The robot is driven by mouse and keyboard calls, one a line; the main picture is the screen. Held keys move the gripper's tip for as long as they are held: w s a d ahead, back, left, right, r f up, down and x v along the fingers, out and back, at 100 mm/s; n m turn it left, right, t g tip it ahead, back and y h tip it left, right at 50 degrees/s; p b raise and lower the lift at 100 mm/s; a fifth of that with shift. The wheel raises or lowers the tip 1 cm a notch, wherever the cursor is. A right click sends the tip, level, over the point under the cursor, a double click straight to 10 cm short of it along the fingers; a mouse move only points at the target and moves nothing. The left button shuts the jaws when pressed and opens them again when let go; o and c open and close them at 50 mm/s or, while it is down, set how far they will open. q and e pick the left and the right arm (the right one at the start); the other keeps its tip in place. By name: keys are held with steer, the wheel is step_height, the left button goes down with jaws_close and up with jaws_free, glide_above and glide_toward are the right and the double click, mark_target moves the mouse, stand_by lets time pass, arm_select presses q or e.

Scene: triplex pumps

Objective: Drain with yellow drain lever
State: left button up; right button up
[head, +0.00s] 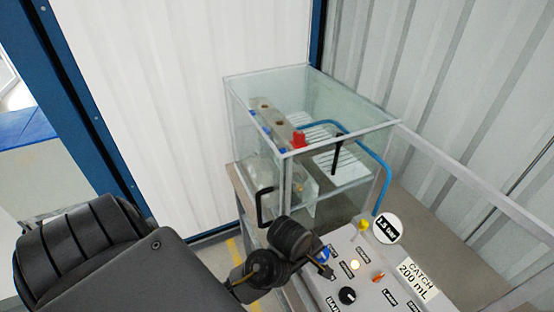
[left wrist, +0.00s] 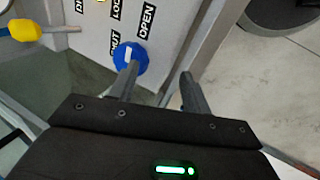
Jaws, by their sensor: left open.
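The yellow drain lever (head: 362,226) stands at the far edge of the grey control panel, beside the glass tank (head: 300,140). In the left wrist view the yellow lever end (left wrist: 24,30) shows at the top left, on a grey stem. My left gripper (left wrist: 158,82) is open and empty. It is over the panel's near left edge, with one finger overlapping the blue knob (left wrist: 130,58) in the picture; contact cannot be told. In the head view my left gripper (head: 322,268) is lower left of the yellow lever and apart from it. My right gripper is not in view.
The panel also carries a black knob (head: 347,296), an orange lever (head: 378,277), a lit yellow button (head: 354,264) and a round gauge label (head: 387,228). The tank has a black handle (head: 264,205) and blue hose (head: 378,165).

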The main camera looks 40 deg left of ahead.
arm_select(q)
steer(key=s+a+f+m, duration=0.2)
steer(key=s+f+m, duration=0.3)
steer(key=s+m, duration=0.4)
steer(key=shift+s+a+m+y+b, duration=0.25)
steer(key=shift+m+y+b, duration=0.1)
steer(key=shift+m, duration=0.75)
steer(key=s+a+r+m, duration=0.1)
steer(key=s+m, duration=0.4)
steer(key=s, duration=0.1)
step_height(320, 180, down, 36)
steer(key=s+g+b, duration=0.2)
steer(key=b, duration=0.6)
steer(key=s+a+f+b, duration=0.1)
steer(key=s+f+b, duration=0.1)
steer(key=s+f, duration=0.5)
steer(key=s+a+f+m+b, duration=0.1)
steer(key=s+a+f+b, duration=0.1)
steer(key=s+f, duration=0.6)
step_height(320, 180, down, 4)
steer(key=shift+s+r+g+b, duration=0.1)
steer(key=shift+s+g+b, duration=0.25)
steer(key=shift+b, duration=0.25)
